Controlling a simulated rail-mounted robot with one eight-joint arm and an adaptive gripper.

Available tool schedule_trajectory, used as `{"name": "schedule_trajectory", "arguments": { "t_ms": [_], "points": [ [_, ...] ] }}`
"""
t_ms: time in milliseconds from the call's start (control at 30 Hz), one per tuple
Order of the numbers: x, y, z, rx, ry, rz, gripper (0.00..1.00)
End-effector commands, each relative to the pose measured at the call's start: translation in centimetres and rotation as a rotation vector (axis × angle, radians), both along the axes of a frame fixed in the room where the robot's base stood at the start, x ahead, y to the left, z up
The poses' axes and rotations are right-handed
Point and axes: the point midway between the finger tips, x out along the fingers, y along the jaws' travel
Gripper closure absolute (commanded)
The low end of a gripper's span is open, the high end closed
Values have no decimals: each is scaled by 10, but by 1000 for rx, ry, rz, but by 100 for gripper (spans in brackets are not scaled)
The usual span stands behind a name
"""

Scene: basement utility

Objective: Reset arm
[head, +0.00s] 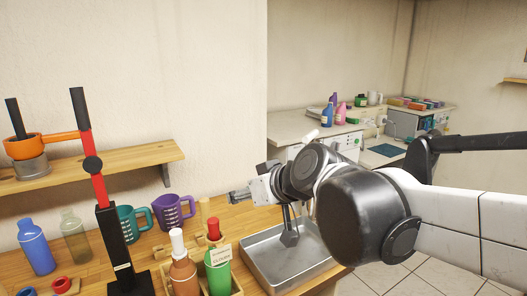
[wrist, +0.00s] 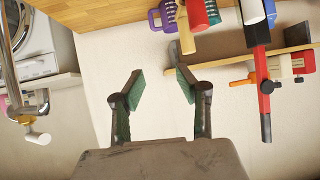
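My gripper shows in the wrist view (wrist: 159,82) with its two green-padded fingers spread apart and nothing between them; behind them is pale wall. In the head view my arm comes in from the right, and the gripper (head: 239,196) points left, above the wooden workbench (head: 213,222) and the back of the metal tray (head: 262,262). The purple measuring cup (head: 174,212) stands left of it; it also shows at the top of the wrist view (wrist: 155,20). My wrist and arm links hide part of the tray and bench.
A black and red stand (head: 97,180) rises at the left beside a wall shelf (head: 110,168). Blue (head: 35,247) and grey (head: 75,236) bottles, a teal cup (head: 128,224) and a crate with brown (head: 183,274) and green (head: 217,270) bottles crowd the bench. A side counter (head: 300,127) stands behind.

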Motion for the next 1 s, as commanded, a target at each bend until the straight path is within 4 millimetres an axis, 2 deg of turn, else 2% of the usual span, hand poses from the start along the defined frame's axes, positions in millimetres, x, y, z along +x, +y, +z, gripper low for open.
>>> {"name": "schedule_trajectory", "arguments": {
  "t_ms": [33,100,400,500,600,700,833,1000],
  "points": [
    [-12,-25,-8,-18,28,-42,67],
    [-28,-55,-20,-41,71,-100,67],
    [-106,-174,-78,-129,245,-393,67],
    [-132,-206,-98,-151,294,-493,67],
    [-153,-230,-112,-169,329,-575,67],
    [-166,-245,-122,-180,351,-632,67],
    [-174,-254,-127,-187,365,-664,67],
    [-174,-254,-127,-187,365,-664,67]
  ]
}}
